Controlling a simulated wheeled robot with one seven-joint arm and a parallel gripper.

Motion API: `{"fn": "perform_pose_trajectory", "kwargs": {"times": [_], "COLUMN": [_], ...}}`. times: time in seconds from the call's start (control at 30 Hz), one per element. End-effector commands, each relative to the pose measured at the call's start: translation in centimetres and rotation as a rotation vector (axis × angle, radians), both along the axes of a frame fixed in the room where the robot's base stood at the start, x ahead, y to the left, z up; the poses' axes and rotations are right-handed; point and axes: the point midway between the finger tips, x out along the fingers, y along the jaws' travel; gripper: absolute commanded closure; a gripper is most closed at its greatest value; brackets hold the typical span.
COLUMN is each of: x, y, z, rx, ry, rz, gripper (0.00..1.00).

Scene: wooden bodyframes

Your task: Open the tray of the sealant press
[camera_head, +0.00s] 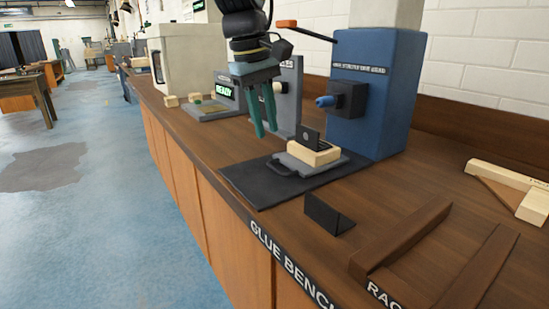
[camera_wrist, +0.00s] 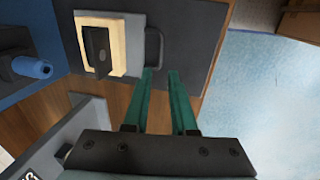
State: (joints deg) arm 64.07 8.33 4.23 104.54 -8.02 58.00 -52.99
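The blue press (camera_head: 372,95) stands on the bench with a dark mat (camera_head: 245,178) in front of it. On the mat lies a grey tray (camera_head: 300,170) with a handle (camera_head: 281,166) on its side; the handle also shows in the wrist view (camera_wrist: 156,46). A pale wooden block (camera_head: 318,155) with a black bracket (camera_head: 308,138) sits on the tray. My gripper (camera_head: 265,134) has green fingers pointing down, apart and empty, above the mat. In the wrist view its fingertips (camera_wrist: 161,72) appear just short of the handle; I cannot tell the height gap.
A small black plate (camera_head: 328,214) stands on the bench nearer the front. Wooden rack bars (camera_head: 400,240) lie at right. A grey device with a green READY screen (camera_head: 224,92) stands behind my gripper. Blue floor (camera_head: 120,200) is open at left.

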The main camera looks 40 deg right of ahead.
Motion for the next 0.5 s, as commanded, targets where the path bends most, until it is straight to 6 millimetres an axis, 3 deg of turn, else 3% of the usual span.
{"fn": "perform_pose_trajectory", "kwargs": {"times": [0.3,0.5], "x": [-0.1,0.0], "y": [-1.1,-1.5], "z": [-5.9,-7.8], "rx": [0.003,0.001], "ry": [0.001,0.0], "rz": [-0.001,-0.001], "gripper": [0.75,0.75]}}
